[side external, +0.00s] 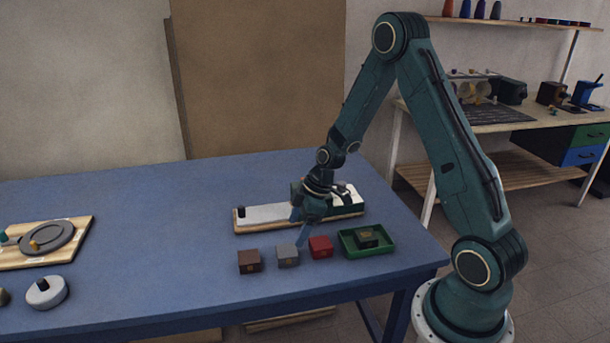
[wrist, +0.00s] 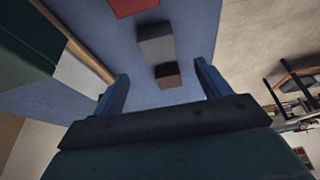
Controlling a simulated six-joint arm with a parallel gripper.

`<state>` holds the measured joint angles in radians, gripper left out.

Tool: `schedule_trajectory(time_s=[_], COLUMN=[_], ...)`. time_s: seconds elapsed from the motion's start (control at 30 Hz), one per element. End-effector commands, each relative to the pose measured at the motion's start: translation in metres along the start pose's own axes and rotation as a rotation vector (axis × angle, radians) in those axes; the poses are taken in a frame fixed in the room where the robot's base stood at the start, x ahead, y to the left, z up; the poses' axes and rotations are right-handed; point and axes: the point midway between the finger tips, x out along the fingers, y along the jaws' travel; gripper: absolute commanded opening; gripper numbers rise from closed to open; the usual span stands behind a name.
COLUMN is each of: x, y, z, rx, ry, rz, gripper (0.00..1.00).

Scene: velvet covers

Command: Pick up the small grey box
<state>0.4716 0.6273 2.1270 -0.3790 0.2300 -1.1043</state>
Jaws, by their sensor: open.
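The small grey box (side external: 288,255) sits on the blue table between a dark brown box (side external: 249,261) and a red box (side external: 320,247). My gripper (side external: 300,234) is above the table, just behind and above the grey box, with its fingers pointing down. In the wrist view my gripper (wrist: 162,88) is open, with its two blue fingers wide apart and nothing held. The grey box (wrist: 155,44) shows beyond the fingertips, with the brown box (wrist: 168,75) nearer and the red box (wrist: 134,6) cut by the top edge.
A green tray (side external: 348,250) holding a dark green box (side external: 368,237) stands right of the red box. A long wooden-edged board (side external: 262,215) lies behind the boxes. A round grey item (side external: 47,292) and a wooden board (side external: 75,249) are far left. The table's middle left is clear.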

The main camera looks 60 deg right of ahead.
Motion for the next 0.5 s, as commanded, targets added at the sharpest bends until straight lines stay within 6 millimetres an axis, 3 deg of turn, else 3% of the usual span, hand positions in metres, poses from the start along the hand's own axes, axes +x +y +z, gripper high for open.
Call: schedule_trajectory(time_s=[0.2,0.5], x=[0.026,0.039], y=[0.0,0.0], z=[0.0,0.0], rx=[0.0,0.0], ry=[-0.001,-0.001], rz=[-0.001,0.001], gripper=[0.76,0.76])
